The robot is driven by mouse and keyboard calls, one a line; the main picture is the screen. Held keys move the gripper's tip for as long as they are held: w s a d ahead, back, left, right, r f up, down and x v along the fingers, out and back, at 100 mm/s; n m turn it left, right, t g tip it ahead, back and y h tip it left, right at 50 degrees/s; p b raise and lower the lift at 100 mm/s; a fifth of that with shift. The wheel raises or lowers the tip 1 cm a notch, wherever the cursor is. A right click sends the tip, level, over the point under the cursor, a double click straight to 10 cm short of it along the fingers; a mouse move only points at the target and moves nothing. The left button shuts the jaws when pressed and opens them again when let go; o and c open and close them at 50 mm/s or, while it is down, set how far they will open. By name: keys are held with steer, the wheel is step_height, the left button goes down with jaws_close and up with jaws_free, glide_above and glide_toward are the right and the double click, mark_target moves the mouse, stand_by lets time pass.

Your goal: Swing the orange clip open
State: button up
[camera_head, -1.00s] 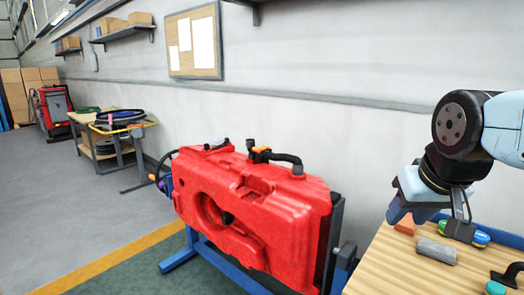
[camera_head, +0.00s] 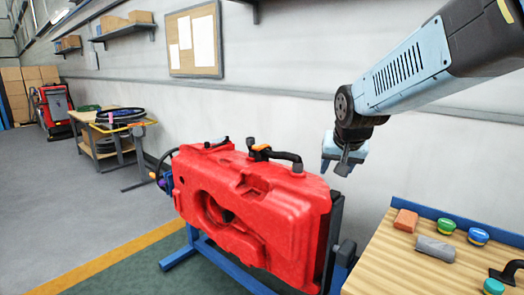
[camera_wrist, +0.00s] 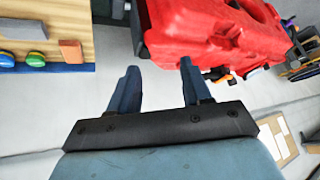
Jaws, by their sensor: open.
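The orange clip (camera_head: 261,147) is a small piece on top of the red tank (camera_head: 255,205), beside a black hose. It also shows, very small, in the wrist view (camera_wrist: 222,78), near the edge of the red tank (camera_wrist: 205,30). My gripper (camera_head: 343,165) is in the air behind and right of the tank's right end, apart from the clip. In the wrist view its two fingers (camera_wrist: 157,80) are spread with nothing between them. Whether the clip is open or closed is too small to tell.
A wooden workbench (camera_head: 395,265) at the right holds a grey block (camera_head: 435,249), an orange-brown block (camera_head: 405,220) and round tins (camera_head: 478,236). The wall stands behind the tank. A blue stand (camera_head: 205,250) holds the tank. Air above the tank is clear.

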steer(key=w+a+f+m+y, duration=0.1)
steer(key=w+a+f, duration=0.2)
steer(key=w+a, duration=0.35)
steer(key=w+a+f+m+y, duration=0.1)
steer(key=w+a+f+y, duration=0.15)
steer(key=w, duration=0.65)
steer(key=m+t+y, duration=0.5)
steer(key=m+t, duration=0.1)
steer(key=m, duration=0.8)
glide_toward(260, 150)
steer(key=x, duration=1.2)
steer(key=shift+r, duration=0.3)
steer(key=shift+d, duration=0.1)
steer(key=c, duration=0.9)
steer(key=shift+f, duration=0.1)
jaws_close()
